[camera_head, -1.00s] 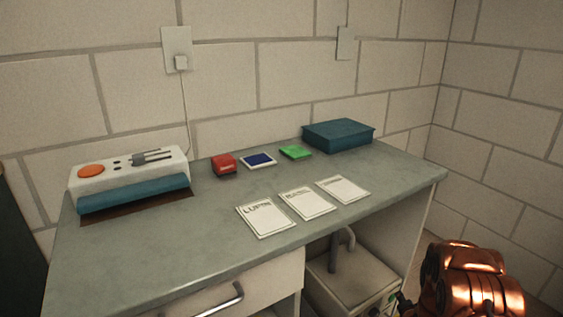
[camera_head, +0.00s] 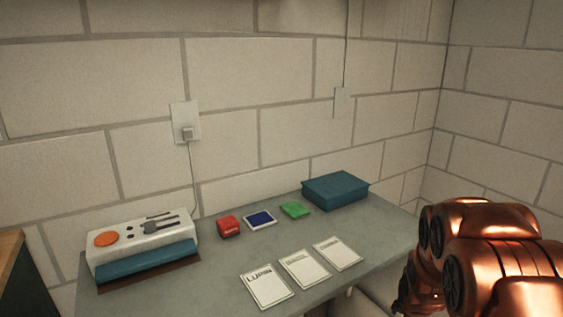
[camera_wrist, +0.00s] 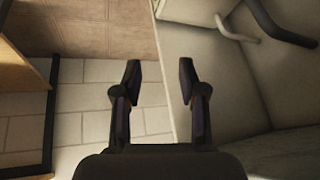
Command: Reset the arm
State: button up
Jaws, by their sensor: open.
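My gripper (camera_wrist: 159,72) shows in the wrist view with its two dark fingers apart and nothing between them. It points down past the side of a pale cabinet (camera_wrist: 222,80), with floor tiles (camera_wrist: 85,120) below on the left. In the head view my copper-coloured arm is at the lower right, beside the right end of the desk (camera_head: 215,262). The gripper itself is out of sight there.
On the desk are a white and teal device (camera_head: 145,243), a red block (camera_head: 228,226), a blue card (camera_head: 260,219), a green block (camera_head: 295,210), a teal box (camera_head: 335,190) and three labelled sheets (camera_head: 304,269). A wooden-edged piece (camera_wrist: 22,65) stands left in the wrist view.

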jog(key=s+a+r+n+g+p, duration=0.2)
jog(key=s+a+r+p, duration=0.3)
jog(key=s+r, duration=0.6)
jog(key=s+a+r+n+g+y+p, duration=0.1)
jog(key=s+a+r+p, duration=0.4)
jog(key=s+r, duration=0.6)
jog(key=s+a+r+n+g+y+p, duration=0.1)
jog(key=s+a+r+n+g+p, duration=0.3)
jog(key=s+r, duration=0.8)
jog(key=s+a+n+p, duration=0.1)
jog(key=p, duration=0.1)
jog(key=shift+a+p, duration=0.25)
jog(key=shift+p, duration=0.1)
jog(key=shift+s, duration=0.1)
